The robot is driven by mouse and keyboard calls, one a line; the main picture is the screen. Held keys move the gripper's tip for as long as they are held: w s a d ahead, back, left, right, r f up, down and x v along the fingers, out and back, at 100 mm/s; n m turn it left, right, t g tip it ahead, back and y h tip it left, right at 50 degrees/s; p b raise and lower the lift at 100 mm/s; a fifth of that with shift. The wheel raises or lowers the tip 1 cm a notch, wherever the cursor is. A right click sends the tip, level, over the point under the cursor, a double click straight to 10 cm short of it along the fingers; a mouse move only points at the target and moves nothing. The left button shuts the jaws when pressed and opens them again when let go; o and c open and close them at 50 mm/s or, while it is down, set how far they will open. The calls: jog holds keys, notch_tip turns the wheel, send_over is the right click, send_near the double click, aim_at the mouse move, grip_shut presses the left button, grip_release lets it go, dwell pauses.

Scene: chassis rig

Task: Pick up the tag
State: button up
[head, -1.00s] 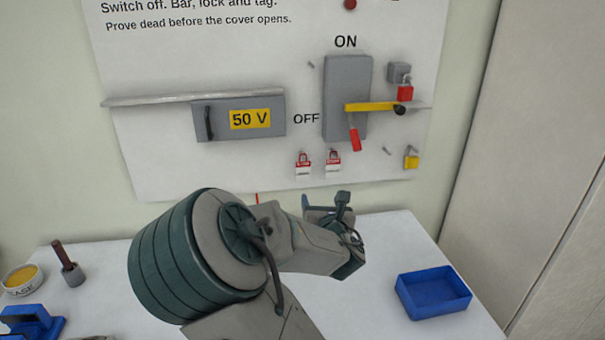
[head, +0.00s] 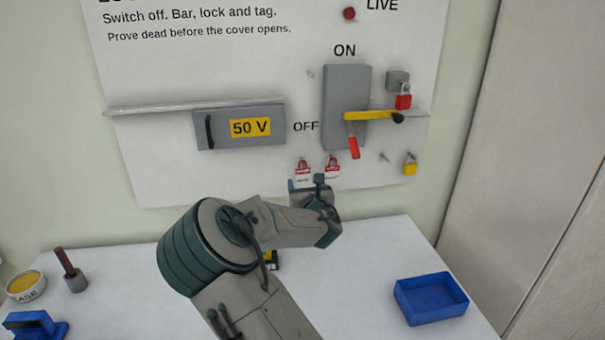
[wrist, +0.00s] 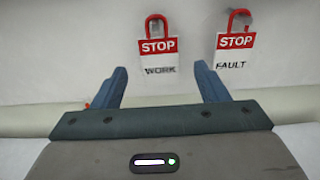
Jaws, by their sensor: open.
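Two red-and-white STOP tags hang side by side on the white board. The left one, the WORK tag (head: 303,171), also shows in the wrist view (wrist: 158,56). The right one, the FAULT tag (head: 332,170), also shows in the wrist view (wrist: 235,50). My gripper (head: 311,184) is just below the tags in the head view. In the wrist view my gripper (wrist: 163,80) is open and empty, its blue fingers spread. The WORK tag appears between the fingertips, slightly beyond them. The FAULT tag is to the right of the right finger.
A red padlock (head: 403,101) and yellow padlock (head: 410,168) hang farther right. A blue tray (head: 431,298) stands on the white table.

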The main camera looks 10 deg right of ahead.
aim_at(303, 174)
jog(key=shift+w, duration=1.35)
jog(key=c, duration=1)
jog(key=shift+c, duration=0.2)
jog(key=shift+r, duration=0.15)
